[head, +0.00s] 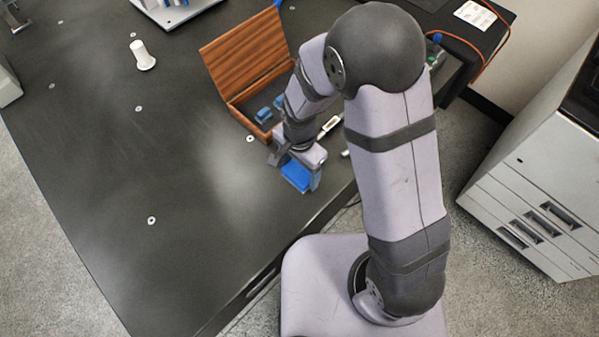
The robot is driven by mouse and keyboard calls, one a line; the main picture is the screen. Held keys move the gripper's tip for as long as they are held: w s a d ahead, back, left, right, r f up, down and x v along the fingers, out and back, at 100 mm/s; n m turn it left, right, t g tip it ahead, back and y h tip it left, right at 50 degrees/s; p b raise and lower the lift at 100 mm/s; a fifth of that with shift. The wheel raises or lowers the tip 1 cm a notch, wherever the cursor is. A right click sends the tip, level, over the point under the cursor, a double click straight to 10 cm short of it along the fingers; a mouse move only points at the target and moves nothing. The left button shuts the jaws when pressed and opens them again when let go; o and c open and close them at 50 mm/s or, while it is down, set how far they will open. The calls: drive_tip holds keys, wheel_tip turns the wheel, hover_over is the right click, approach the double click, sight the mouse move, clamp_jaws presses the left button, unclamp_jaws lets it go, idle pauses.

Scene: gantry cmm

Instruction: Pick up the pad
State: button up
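A flat blue pad (297,174) is on or just above the dark table top, near the table's front edge. My gripper (296,172) is right over it, pointing down. Its fingers are apart, with the blue pad showing between and below them. I cannot tell whether the fingers touch the pad or whether it is lifted. Part of the pad is hidden by the gripper.
An open wooden case (245,58) with blue pieces (263,114) inside stands just behind my gripper. A small white device (331,124) lies to its right, partly hidden by my arm. A white knobbed piece (143,57) stands farther left. The dark table (130,180) is clear at left.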

sight(299, 171)
drive_tip(key=c, duration=0.6)
drive_tip(key=shift+o, duration=0.2)
drive_tip(key=shift+r, duration=0.1)
wheel_tip(299, 171, up, 10)
